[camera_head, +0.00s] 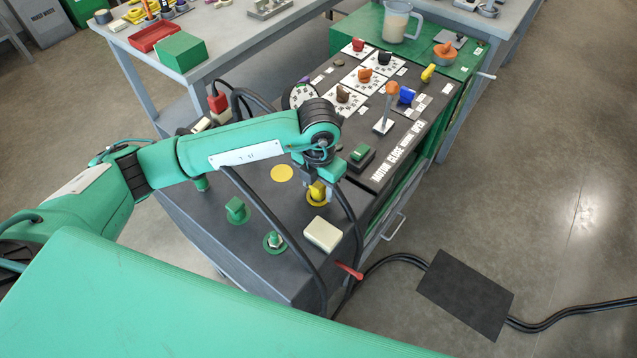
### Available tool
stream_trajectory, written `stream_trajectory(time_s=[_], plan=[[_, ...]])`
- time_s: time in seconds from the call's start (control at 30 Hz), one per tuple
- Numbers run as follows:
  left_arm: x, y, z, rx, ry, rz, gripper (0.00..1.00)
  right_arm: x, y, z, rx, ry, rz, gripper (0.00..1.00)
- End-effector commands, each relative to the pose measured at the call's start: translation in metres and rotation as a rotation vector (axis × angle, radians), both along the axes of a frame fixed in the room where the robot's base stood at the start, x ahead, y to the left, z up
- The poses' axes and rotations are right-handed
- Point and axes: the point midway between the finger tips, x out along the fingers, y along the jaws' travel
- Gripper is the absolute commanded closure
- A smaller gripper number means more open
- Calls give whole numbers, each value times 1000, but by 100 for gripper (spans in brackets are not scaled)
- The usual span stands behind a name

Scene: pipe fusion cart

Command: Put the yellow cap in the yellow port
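The yellow cap (317,190) is upright at a yellow ring (314,202) on the dark cart top. The ring looks like the yellow port; the cap and gripper hide its middle, so I cannot tell whether the cap is seated. My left gripper (320,183) points down over this spot, its grey fingers close on either side of the cap and seemingly shut on it. A flat, bare yellow disc (282,173) lies to the left of the gripper. My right gripper is not in view.
A cream block (323,234) sits just in front. Black hoses (262,208) arch close to my arm. A green-button box (360,155) and control panel are to the right.

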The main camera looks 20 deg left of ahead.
Motion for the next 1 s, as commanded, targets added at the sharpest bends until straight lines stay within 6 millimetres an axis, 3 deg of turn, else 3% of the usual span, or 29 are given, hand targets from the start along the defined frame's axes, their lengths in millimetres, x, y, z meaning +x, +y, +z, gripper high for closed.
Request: stream_trajectory(time_s=[0.27, 0.43, 0.7, 1.0], plan=[[1, 0, 8, -1, -3, 0, 48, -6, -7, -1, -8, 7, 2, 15], [1, 0, 40, -2, -5, -1, 48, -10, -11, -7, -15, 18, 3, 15], [1, 0, 97, -1, -3, -1, 48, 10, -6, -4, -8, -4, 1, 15], [0, 0, 123, -1, 0, 0, 48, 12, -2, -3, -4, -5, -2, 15]])
